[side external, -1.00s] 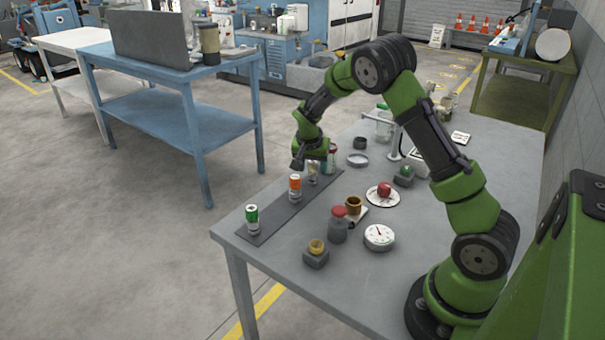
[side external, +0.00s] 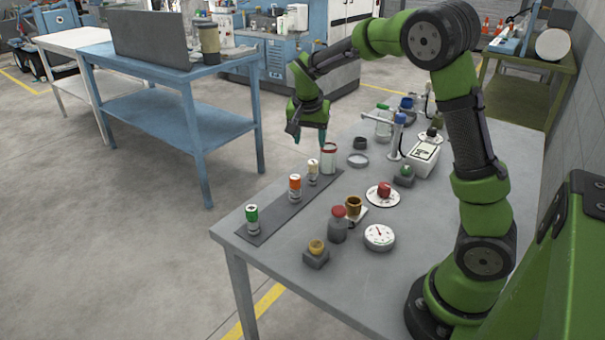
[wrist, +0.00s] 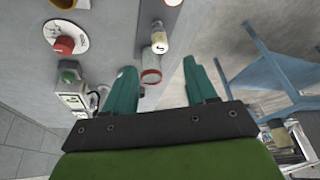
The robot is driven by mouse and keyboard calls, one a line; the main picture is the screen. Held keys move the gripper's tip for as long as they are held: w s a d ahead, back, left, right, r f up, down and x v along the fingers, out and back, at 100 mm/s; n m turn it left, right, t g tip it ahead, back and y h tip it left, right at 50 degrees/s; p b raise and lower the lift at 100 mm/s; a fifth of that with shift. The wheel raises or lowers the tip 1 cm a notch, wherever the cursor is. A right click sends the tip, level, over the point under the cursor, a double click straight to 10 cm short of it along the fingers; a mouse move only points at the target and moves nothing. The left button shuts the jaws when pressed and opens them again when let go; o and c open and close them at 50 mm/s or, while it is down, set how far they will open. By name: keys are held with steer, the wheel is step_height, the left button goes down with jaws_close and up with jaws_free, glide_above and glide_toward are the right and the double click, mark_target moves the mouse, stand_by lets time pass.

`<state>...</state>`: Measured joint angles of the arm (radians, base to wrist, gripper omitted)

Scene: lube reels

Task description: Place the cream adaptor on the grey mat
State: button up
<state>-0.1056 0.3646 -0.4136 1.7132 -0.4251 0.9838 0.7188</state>
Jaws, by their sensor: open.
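The cream adaptor (side external: 313,173) is a small upright cylinder with a cream top. It stands near the far end of the grey mat (side external: 273,220), a dark strip along the table's left edge. In the wrist view the cream adaptor (wrist: 160,41) shows beyond my fingers, not between them. My gripper (side external: 308,138) is open and empty, raised above and behind the adaptor, apart from it. Its two teal fingers (wrist: 165,85) are spread wide in the wrist view.
An orange adaptor (side external: 295,187) and a green one (side external: 252,219) stand on the same mat. A red-rimmed glass jar (side external: 328,158) stands just behind the cream adaptor. A grey ring dish (side external: 358,160), red-knobbed plate (side external: 384,194) and dial gauge (side external: 379,237) lie to the right.

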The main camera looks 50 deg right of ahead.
steer(key=s+a+r+n+t+y, duration=0.2)
steer(key=s+a+r+n+y, duration=0.1)
steer(key=s+a, duration=0.6)
steer(key=s+a+r+n+t+y, duration=0.2)
steer(key=s+a+r+n, duration=0.3)
steer(key=s+a, duration=0.5)
steer(key=shift+s+n+t+y, duration=0.4)
steer(key=shift+s+n+t, duration=0.2)
steer(key=shift+s, duration=0.15)
